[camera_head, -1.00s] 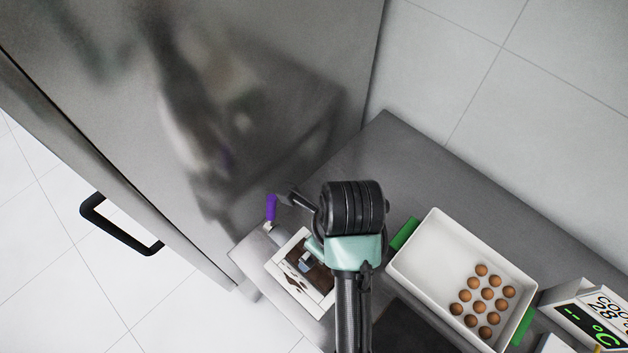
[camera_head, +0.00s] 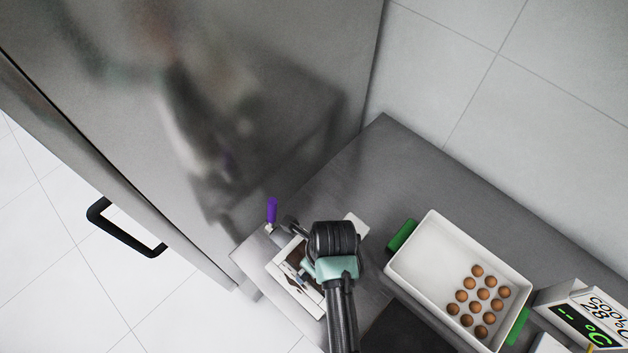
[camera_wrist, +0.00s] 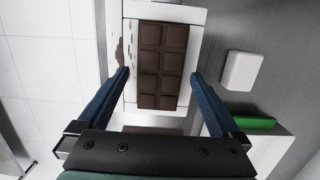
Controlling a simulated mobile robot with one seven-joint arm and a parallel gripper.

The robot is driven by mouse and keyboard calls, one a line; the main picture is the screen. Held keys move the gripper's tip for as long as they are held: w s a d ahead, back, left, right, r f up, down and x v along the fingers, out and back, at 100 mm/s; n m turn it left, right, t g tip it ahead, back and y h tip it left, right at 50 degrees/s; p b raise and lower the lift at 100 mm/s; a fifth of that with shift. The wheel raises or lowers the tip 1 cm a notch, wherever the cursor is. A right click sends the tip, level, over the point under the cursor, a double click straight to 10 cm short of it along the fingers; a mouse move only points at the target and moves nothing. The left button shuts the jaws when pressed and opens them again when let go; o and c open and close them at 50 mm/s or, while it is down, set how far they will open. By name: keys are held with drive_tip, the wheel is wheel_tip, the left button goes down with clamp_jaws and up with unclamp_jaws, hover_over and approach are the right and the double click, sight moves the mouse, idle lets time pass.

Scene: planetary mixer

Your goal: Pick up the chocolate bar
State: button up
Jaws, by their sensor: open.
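In the head view my arm hides most of the bar, and the board (camera_head: 310,303) shows at the counter's left end. My gripper (camera_wrist: 161,78) is open, with one blue finger on each side of the bar. The fingers look apart from the bar; I cannot tell their height above the board.
A purple-handled tool (camera_head: 272,211) lies by the board's far left corner. A small white block (camera_head: 355,226) is behind my gripper. A white tray (camera_head: 407,277) with several brown balls and green handles stands right. A steel cabinet (camera_head: 250,90) borders the left.

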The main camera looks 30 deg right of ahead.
drive_tip(key=shift+f, duration=0.5)
drive_tip(key=c, duration=1.4)
drive_tip(key=shift+o, duration=0.2)
drive_tip(key=shift+w+r, duration=0.1)
drive_tip(key=shift+r, duration=0.05)
